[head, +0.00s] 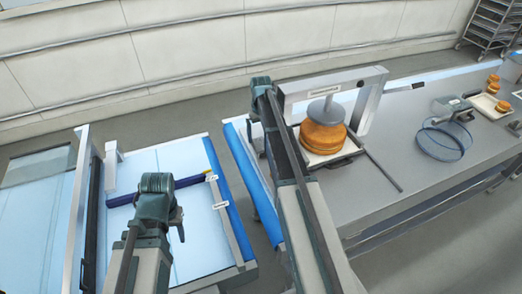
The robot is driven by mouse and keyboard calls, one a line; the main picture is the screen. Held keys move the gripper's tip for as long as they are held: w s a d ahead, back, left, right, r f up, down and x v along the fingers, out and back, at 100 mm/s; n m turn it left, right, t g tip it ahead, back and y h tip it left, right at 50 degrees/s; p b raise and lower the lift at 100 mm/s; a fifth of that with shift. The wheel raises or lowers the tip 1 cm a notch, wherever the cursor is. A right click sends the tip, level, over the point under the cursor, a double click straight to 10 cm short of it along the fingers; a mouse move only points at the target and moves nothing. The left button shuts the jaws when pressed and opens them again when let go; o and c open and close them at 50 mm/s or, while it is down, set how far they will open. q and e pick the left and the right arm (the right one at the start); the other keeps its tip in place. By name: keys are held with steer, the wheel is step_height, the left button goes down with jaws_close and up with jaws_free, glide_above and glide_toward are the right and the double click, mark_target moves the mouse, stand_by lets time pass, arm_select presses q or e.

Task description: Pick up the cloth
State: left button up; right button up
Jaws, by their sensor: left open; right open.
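I cannot make out a cloth for certain in the head view. A small pale piece (515,128) at the far right edge is too small and cut off to identify. My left gripper (180,225) is over the pale blue left table, in front of the dark blue bar; its fingers are small and partly hidden by my arm. My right gripper (257,150) is mostly hidden behind my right arm, near the gap between the tables. Both grippers are open, and I see nothing held in them.
The left table (190,252) has a dark blue bar (190,181).

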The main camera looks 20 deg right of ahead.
mark_target(261, 144)
steer(key=shift+w+d+f+b, duration=0.1)
steer(key=shift+w+f+b, duration=0.05)
steer(key=shift+f+b, duration=2.5)
steer(key=shift+r, duration=0.1)
steer(key=c, duration=1.3)
steer(key=shift+r, duration=0.1)
steer(key=shift+r+p, duration=0.5)
steer(key=shift+p, duration=0.25)
step_height(261, 144, up, 3)
steer(key=p, duration=0.3)
steer(key=s+a, duration=0.3)
steer(key=a, duration=0.4)
steer(key=s+a, duration=0.3)
steer(key=a, duration=0.4)
steer(key=shift+s+a+r+p, duration=0.25)
steer(key=shift+s+r+p, duration=0.1)
steer(key=shift+s+r, duration=0.05)
